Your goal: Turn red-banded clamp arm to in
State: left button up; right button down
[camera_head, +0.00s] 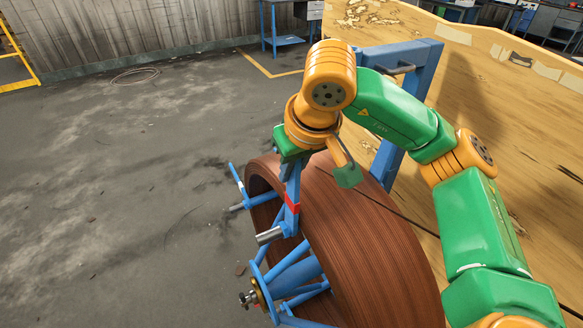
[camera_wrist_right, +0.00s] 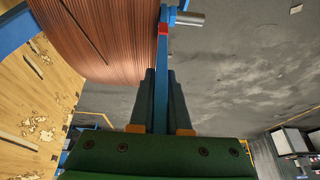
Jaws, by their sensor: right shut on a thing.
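The red-banded clamp arm (camera_head: 291,196) is a blue bar with a red band, at the near rim of the copper-brown coil (camera_head: 350,240) in the head view. A grey metal rod end (camera_head: 269,236) sits at its lower end. My right gripper (camera_head: 292,160) is at the upper part of this bar. In the right wrist view the two dark fingers of my right gripper (camera_wrist_right: 163,100) are shut on the clamp arm (camera_wrist_right: 163,60), with the red band beyond the fingertips, beside the coil (camera_wrist_right: 110,40). My left gripper is in neither view.
A second blue clamp arm (camera_head: 238,182) with a grey rod stands at the coil's left rim. The blue spoked hub (camera_head: 290,280) is below. A blue frame (camera_head: 418,85) and a wooden panel (camera_head: 480,120) stand behind on the right. Open floor (camera_head: 120,190) lies left.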

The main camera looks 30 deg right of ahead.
dwell(0.9)
jog(key=w+f+g+p, duration=0.1)
jog(key=w+g+p, duration=0.3)
jog(key=w+p, duration=0.1)
jog(key=shift+w, duration=0.6)
